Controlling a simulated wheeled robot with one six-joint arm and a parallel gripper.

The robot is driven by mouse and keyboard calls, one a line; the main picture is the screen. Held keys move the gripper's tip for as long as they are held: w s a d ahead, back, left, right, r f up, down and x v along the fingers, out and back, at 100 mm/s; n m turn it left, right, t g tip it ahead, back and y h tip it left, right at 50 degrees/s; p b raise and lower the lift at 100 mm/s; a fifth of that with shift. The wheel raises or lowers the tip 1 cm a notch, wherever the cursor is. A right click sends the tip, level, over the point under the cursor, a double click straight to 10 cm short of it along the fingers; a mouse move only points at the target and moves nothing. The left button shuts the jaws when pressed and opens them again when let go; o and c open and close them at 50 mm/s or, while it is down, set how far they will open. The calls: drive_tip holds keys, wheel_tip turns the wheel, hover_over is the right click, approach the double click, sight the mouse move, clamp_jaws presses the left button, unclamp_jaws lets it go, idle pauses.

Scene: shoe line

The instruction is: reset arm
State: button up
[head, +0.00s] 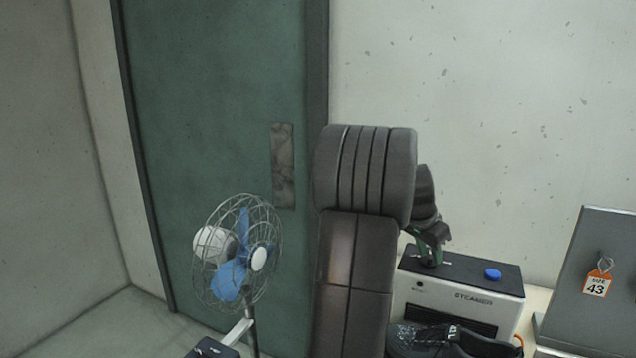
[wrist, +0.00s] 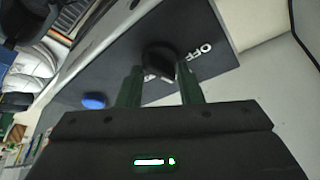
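My gripper (wrist: 160,80) is open, with its two green fingers apart in the wrist view. A black knob (wrist: 160,58) shows between and just beyond the fingertips, beside white "OFF" lettering on the dark top of the steamer (wrist: 222,72). I cannot tell whether the fingers touch the knob. In the head view my gripper (head: 430,248) is low over the left part of the steamer (head: 460,298), partly hidden behind my arm. The knob is hard to make out there.
A blue button (head: 492,274) is on the steamer's top, right of my gripper. A black shoe (head: 425,341) lies in front. A grey panel with a "size 43" tag (head: 598,284) stands at right. A fan (head: 240,255) stands left, before a green door (head: 215,120).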

drive_tip(key=shift+m, duration=0.6)
drive_tip(key=shift+r, duration=0.1)
